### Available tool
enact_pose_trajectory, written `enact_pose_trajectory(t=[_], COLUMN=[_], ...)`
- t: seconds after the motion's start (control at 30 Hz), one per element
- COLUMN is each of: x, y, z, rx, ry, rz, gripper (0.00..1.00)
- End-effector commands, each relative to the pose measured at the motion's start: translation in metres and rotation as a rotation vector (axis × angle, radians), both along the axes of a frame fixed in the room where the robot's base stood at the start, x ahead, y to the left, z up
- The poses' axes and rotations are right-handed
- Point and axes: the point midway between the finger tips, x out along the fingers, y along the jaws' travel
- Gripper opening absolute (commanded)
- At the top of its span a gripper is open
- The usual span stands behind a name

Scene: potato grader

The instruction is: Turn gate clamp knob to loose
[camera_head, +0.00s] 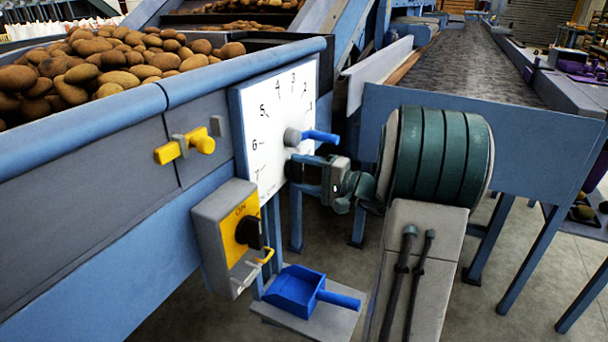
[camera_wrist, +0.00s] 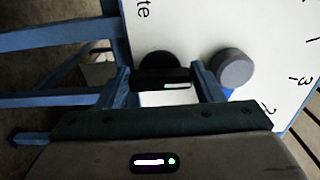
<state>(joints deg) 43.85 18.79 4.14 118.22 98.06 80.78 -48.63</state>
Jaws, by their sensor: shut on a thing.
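The gate clamp knob (camera_wrist: 160,60) is black, with a bar grip carrying a short white mark, and is mounted on a white dial plate (camera_wrist: 285,40). My gripper (camera_wrist: 163,82) is shut on the knob's bar, one finger on each side. In the head view my gripper (camera_head: 292,170) reaches in from the right to the plate's lower right part (camera_head: 270,140), and the knob is mostly hidden there. I cannot read the knob's setting.
A grey hub (camera_head: 292,137) with a blue lever (camera_head: 322,137) sits just above my gripper on the numbered plate. A grey switch box (camera_head: 215,235) with a black knob is lower left. A blue dustpan (camera_head: 295,290) lies below. Potatoes (camera_head: 110,60) fill the hopper.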

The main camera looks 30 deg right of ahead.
Motion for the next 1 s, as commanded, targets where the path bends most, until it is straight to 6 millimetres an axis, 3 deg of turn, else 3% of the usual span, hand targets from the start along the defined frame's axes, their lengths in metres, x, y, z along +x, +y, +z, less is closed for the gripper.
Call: enact_pose_trajectory(t=[0.07,0.1,0.17,0.57,1.0], x=[0.000,0.000,0.000,-0.005,-0.077], y=[-0.002,-0.002,-0.002,-0.004,-0.062], z=[0.001,0.001,0.001,0.001,0.002], rx=[-0.003,-0.003,-0.002,-0.001,-0.001], ry=[-0.003,-0.003,-0.002,-0.001,0.001], rz=[-0.005,-0.005,-0.004,0.000,-0.004], gripper=[0.37,0.66,0.82,0.82,0.82])
